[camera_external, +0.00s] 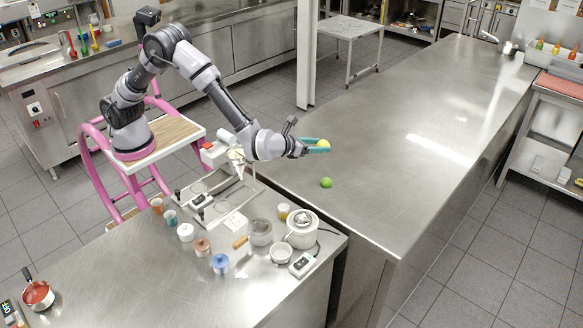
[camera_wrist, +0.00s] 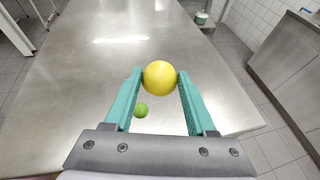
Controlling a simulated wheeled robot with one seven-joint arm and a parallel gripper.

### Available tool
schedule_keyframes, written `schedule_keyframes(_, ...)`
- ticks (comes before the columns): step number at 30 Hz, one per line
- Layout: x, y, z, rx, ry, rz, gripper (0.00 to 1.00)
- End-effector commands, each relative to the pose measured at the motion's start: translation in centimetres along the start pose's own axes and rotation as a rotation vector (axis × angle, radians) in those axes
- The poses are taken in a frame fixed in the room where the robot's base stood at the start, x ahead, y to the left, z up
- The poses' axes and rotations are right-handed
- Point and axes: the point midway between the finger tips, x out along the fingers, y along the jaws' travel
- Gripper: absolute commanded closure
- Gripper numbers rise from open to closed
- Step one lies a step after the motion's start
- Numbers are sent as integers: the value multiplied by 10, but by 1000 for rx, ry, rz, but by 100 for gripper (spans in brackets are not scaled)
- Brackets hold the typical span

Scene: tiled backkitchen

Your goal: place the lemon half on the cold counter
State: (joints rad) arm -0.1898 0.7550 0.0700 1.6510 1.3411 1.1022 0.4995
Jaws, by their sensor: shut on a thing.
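The lemon half (camera_wrist: 160,77) shows as a round yellow shape between the two teal fingertips of my gripper (camera_external: 318,147) in the wrist view. Its cut face cannot be made out. In the external view the lemon half (camera_external: 324,144) is small and partly hidden by the fingers. My gripper is shut on it and reaches over the left part of the long bare steel counter (camera_external: 400,160). The lemon half appears held above the steel; the exact height is hard to tell. That counter also fills most of the wrist view (camera_wrist: 90,75).
A green lime (camera_external: 326,182) lies on the long counter close to my gripper; it also shows in the wrist view (camera_wrist: 141,110). The nearer counter (camera_external: 130,270) carries several cups, a white pot (camera_external: 302,225) and small devices. Most of the long counter is free.

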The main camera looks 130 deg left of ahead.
Motion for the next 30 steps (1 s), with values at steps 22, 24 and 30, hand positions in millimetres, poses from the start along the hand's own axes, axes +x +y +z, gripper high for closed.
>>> schedule_keyframes(22,116,274,40,-129,23,320,98)
schedule_keyframes(24,118,287,40,-135,25,334,98)
schedule_keyframes(30,132,287,1,-130,28,336,98)
